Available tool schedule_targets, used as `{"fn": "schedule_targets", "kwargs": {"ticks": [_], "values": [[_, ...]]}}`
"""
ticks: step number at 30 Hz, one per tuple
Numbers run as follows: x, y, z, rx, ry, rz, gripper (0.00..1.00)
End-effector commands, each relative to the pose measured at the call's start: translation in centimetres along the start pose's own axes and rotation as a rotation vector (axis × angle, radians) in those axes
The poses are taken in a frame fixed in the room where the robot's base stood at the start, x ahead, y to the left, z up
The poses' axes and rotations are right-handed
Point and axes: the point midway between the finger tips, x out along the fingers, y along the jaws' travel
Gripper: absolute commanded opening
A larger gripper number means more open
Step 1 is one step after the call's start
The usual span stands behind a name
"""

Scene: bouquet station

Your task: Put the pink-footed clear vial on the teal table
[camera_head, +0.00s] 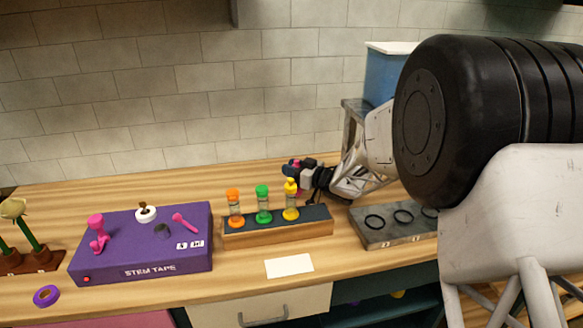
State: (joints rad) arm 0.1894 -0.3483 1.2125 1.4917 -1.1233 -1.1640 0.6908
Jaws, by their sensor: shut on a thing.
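My gripper (295,170) is above and behind the right part of the wooden vial rack (280,231), in front of the tiled wall. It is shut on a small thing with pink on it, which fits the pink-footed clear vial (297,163). The dark fingers hide most of it, and its clear body cannot be made out. The rack holds upright vials with orange (235,208), green (263,204) and yellow (291,200) ends. Its right end looks empty. No teal table shows clearly; dark teal shelving (375,292) is below the counter at the lower right.
A purple stem tape box (145,265) stands left of the rack, with a purple ring (46,296) near it. A grey tray with dark rings (385,236) is right of the rack. A white card (289,266) lies in front. A blue bin (385,75) stands behind my arm.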

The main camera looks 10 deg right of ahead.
Motion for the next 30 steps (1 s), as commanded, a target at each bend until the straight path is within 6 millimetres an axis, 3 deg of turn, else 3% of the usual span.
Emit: {"fn": "schedule_targets", "kwargs": {"ticks": [12,13,18,30], "values": [[-0.1,-0.1,1.2,0.004,-0.005,0.001,0.0],[-0.1,-0.1,1.4,0.005,-0.007,0.001,0.33],[-0.1,-0.2,1.7,0.008,-0.01,0.001,0.57],[-0.2,-0.2,1.8,0.01,-0.013,0.001,0.57]]}}
